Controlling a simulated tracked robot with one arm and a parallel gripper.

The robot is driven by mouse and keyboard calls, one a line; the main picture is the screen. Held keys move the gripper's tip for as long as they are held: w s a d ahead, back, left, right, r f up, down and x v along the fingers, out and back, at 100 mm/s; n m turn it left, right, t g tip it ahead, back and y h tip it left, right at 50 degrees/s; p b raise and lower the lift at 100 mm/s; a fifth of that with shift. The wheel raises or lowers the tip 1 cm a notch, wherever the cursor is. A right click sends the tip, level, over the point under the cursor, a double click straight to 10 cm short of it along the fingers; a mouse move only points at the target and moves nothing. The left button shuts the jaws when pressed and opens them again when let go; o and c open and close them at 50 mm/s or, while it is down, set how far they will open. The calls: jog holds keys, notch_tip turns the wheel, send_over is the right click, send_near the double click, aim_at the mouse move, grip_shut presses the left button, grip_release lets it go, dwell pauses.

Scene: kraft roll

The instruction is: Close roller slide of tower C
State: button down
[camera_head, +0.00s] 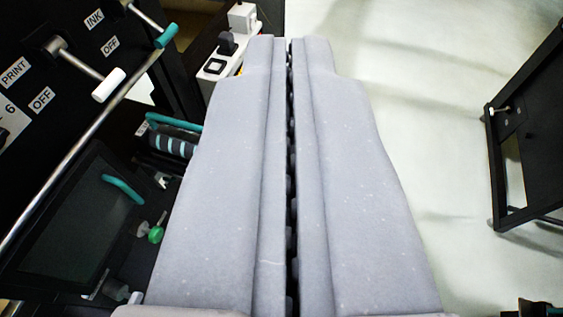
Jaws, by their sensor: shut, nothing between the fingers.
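My gripper (290,42) fills the middle of the view, its two long grey fingers side by side with only a thin dark seam between them. It is shut and empty. To its left stands a black machine panel (45,85) with labels PRINT, INK and OFF, a white-knobbed lever (108,86) and a teal-knobbed lever (166,36). Below the panel, partly hidden behind my gripper, is a dark roller unit (172,142) with light bands and a teal edge. I cannot tell which tower this is, nor surely which part is the roller slide.
A metal rail (70,158) runs slantwise across the left. A dark framed panel with a teal handle (123,189) and a green knob (155,234) are lower left. A white switch box (220,65) lies beyond. Pale floor (420,120) is open at right, before another black frame (525,140).

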jog(key=shift+w, duration=0.1)
jog(key=w+d+f+g+y+p, duration=0.1)
jog(key=w+f+g, duration=0.1)
jog(key=w+f, duration=0.65)
jog(key=w+d+f+g+y+p, duration=0.1)
jog(key=w+f+g, duration=0.35)
jog(key=f, duration=0.75)
jog(key=w+a+f+g, duration=0.1)
jog(key=w+f, duration=0.2)
jog(key=f, duration=0.7)
jog(key=w+a+f+m+y+p, duration=0.1)
jog(key=w+f, duration=0.2)
jog(key=f, duration=0.8)
jog(key=w+a+f+m+g+y+p, duration=0.1)
jog(key=w+f, duration=0.2)
jog(key=f, duration=0.7)
jog(key=shift+w+f+g, duration=0.25)
jog(key=shift+w+g, duration=0.1)
